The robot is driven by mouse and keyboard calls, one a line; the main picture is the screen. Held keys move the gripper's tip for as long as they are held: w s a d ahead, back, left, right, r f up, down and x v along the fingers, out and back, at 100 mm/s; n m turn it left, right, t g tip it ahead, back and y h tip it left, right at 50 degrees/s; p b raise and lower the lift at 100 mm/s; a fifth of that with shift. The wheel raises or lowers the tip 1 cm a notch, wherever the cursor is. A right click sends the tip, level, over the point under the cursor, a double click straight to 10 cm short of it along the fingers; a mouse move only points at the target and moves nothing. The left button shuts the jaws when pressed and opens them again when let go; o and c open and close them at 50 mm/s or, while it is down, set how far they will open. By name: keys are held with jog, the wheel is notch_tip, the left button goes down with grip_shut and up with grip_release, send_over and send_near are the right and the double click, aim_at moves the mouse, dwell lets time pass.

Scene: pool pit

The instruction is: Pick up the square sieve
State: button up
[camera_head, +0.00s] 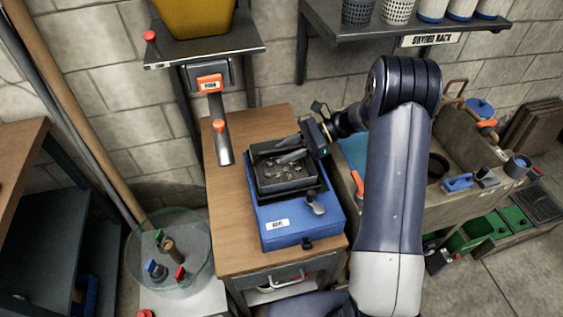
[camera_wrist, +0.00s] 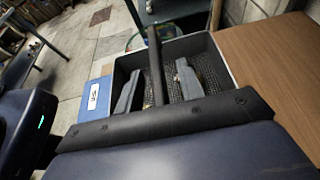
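The square sieve (camera_head: 287,186) is a dark, square, box-like frame with a mesh floor and small pale-brown bits in it. It sits on a blue box-shaped unit (camera_head: 290,224) on a wooden-topped cabinet. In the wrist view the sieve (camera_wrist: 222,62) shows its grey rim and mesh. My gripper (camera_head: 278,150) is over the sieve's far right part. Its two grey fingers stand apart in the wrist view (camera_wrist: 158,68), with a dark bar between them. I cannot tell whether they touch the bar or the sieve. The gripper's body hides the sieve's near side in the wrist view.
The wooden top (camera_head: 233,218) is bare left of the blue unit. A shelf with a yellow bin (camera_head: 195,15) and an orange-handled bracket (camera_head: 218,128) stand behind. A clear round tub (camera_head: 168,262) is at left; a cluttered trough bench (camera_head: 460,165) is at right.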

jog(key=shift+a+f, duration=0.1)
jog(key=shift+a, duration=0.15)
jog(key=shift+c, duration=0.6)
grip_shut()
